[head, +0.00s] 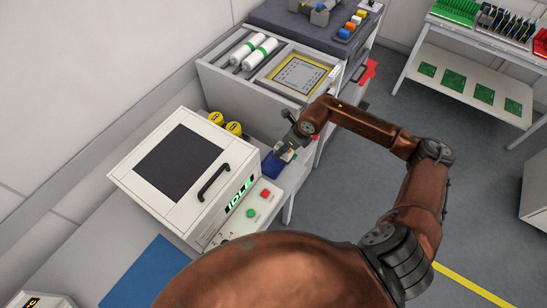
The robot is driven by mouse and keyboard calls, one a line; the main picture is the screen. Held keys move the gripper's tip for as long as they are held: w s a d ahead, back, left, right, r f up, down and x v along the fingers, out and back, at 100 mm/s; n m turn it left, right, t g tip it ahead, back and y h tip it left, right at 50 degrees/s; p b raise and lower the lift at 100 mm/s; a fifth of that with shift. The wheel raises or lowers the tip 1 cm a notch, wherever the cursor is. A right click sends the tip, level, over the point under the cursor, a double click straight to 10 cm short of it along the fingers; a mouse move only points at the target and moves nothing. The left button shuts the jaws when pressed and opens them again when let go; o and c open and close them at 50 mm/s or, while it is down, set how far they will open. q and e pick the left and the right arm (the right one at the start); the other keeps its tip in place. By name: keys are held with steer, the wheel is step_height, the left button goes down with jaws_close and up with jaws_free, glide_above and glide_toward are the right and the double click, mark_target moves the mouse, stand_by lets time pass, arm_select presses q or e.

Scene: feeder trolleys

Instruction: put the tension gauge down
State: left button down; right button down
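My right gripper (287,147) is at the end of the copper-coloured arm that comes in from the lower right. It points down over the strip beside the white machine. A small pale object (287,156), possibly the tension gauge, shows at its fingertips, too small to identify surely. I cannot tell whether the fingers are closed on it. A blue pad or tray (270,166) lies just below and left of the fingertips. My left gripper is out of view.
The white machine (215,150) has a dark window, a handle, a green "IDLE" display and red and green buttons. Yellow-topped reels (233,128) stand behind it. A blue mat (145,272) lies at front left.

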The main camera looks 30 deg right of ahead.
mark_target(274, 152)
steer(key=a+f, duration=0.1)
steer(key=w+a+f, duration=0.1)
steer(key=f, duration=0.1)
steer(key=w+f, duration=0.1)
steer(key=shift+a+f, duration=0.25)
steer(key=shift+a, duration=0.15)
steer(key=x, duration=0.3)
steer(key=shift+s+d+f, duration=0.1)
steer(key=shift+s+f, duration=0.15)
steer(key=shift+f, duration=0.25)
steer(key=c, duration=1.4)
jaws_free()
steer(key=v, duration=1.2)
